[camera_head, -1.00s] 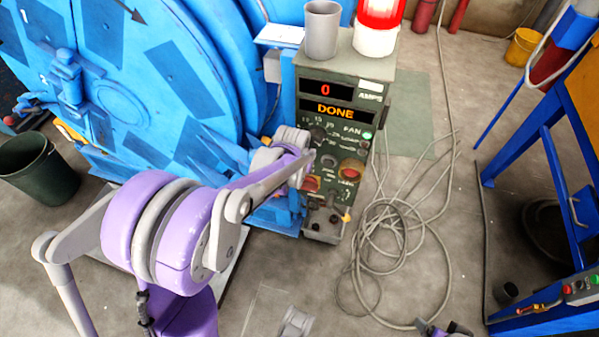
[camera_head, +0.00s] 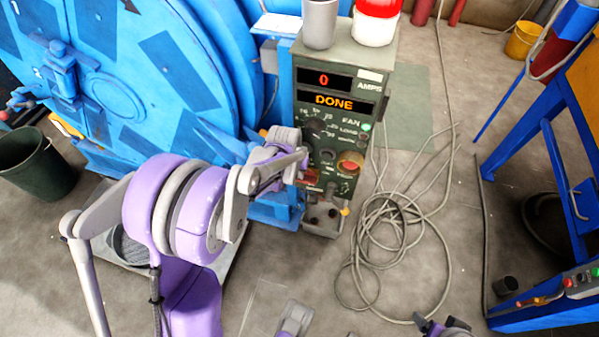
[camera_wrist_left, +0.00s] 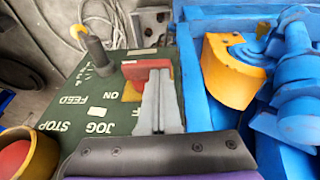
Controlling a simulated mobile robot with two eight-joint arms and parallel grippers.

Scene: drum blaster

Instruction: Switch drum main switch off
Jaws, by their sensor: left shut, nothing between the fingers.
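The green-grey control box (camera_head: 372,56) stands in the middle of the head view, its displays reading 0 and DONE. Low on its panel is a red switch on a yellow plate (camera_head: 312,175), partly hidden by my left arm. In the left wrist view the red switch handle (camera_wrist_left: 146,69) is beside the ON marking. My left gripper (camera_wrist_left: 158,100) is shut and empty, its fingertips over the switch; I cannot tell if they touch it. In the head view my left gripper (camera_head: 303,178) is mostly hidden. My right gripper (camera_head: 443,326) is cut off at the bottom edge.
A round red button (camera_head: 350,166) sits right of the switch; a lever with a yellow tip (camera_wrist_left: 92,45) is close by. The big blue drum (camera_head: 150,80) is left. Loose cable (camera_head: 390,235) lies on the floor. A blue frame (camera_head: 555,180) stands right.

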